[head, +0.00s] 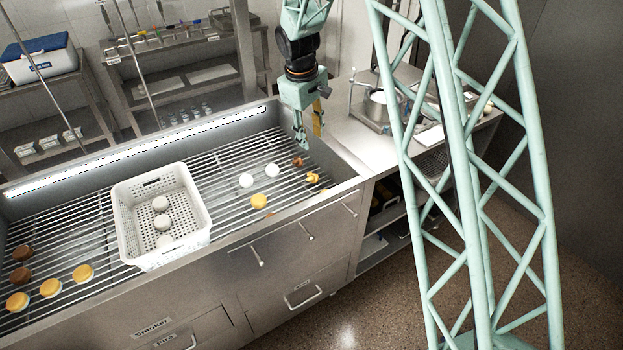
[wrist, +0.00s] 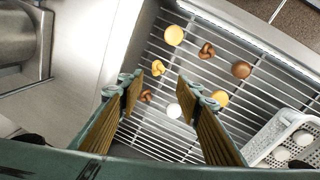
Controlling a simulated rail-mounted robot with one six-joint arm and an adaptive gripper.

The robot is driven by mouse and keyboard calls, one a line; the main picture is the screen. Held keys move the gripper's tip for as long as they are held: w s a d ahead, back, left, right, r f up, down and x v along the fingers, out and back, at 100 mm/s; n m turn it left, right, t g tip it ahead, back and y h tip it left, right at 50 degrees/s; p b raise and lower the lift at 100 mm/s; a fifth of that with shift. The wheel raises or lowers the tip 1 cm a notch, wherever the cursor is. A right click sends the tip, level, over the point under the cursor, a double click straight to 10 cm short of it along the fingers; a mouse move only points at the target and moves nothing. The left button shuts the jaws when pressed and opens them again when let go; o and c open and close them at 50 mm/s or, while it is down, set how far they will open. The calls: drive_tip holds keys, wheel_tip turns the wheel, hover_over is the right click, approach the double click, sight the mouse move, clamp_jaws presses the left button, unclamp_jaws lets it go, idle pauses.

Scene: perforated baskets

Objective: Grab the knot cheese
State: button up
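Knot-shaped pieces lie on the wire grill. In the head view a yellow knot (head: 313,178) and a brown knot (head: 298,161) lie near the grill's right end. In the wrist view a yellow knot (wrist: 158,68) shows between my fingertips, with a brown knot (wrist: 207,50) to its upper right and another brown knot (wrist: 147,96) below it, near the left finger. My gripper (head: 309,137) hangs above the grill's right end, pointing down. Its fingers (wrist: 160,86) are spread apart with nothing between them; the pieces lie below on the grill.
A white perforated basket (head: 196,233) with several white rounds stands mid-grill. Loose round pieces lie nearby: a yellow one (head: 259,201), white ones (head: 246,180) and, in the wrist view, a brown one (wrist: 241,69). The raised metal rim (head: 335,188) borders the grill. A counter (head: 350,140) adjoins it.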

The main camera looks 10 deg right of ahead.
drive_tip(key=w+f+n, duration=0.1)
drive_tip(key=w+f, duration=0.3)
drive_tip(key=f, duration=0.6)
drive_tip(key=shift+w+a, duration=0.2)
drive_tip(key=shift+a, duration=0.25)
hover_over(310, 175)
drive_tip(key=shift+s+a+f+b, duration=0.1)
drive_tip(key=shift+a+f+b, duration=0.05)
drive_tip(key=shift+f, duration=1.25)
drive_tip(key=shift+s+a+f+b, duration=0.1)
drive_tip(key=shift+f+b, duration=0.05)
drive_tip(key=shift+f, duration=1.25)
drive_tip(key=shift+s+a+f+b, duration=0.1)
drive_tip(key=shift+a+f+b, duration=0.05)
drive_tip(key=shift+f, duration=1.25)
drive_tip(key=shift+w+d+f+b, duration=0.1)
drive_tip(key=shift+d+f+b, duration=0.05)
drive_tip(key=shift+f, duration=0.7)
drive_tip(key=shift+w+d+f+b, duration=0.1)
drive_tip(key=shift+d+f+b, duration=0.05)
drive_tip(key=shift+f, duration=0.7)
drive_tip(key=shift+w+d+f+b, duration=0.1)
drive_tip(key=shift+d+f+b, duration=0.05)
drive_tip(key=shift+f, duration=0.7)
drive_tip(key=c, duration=0.6)
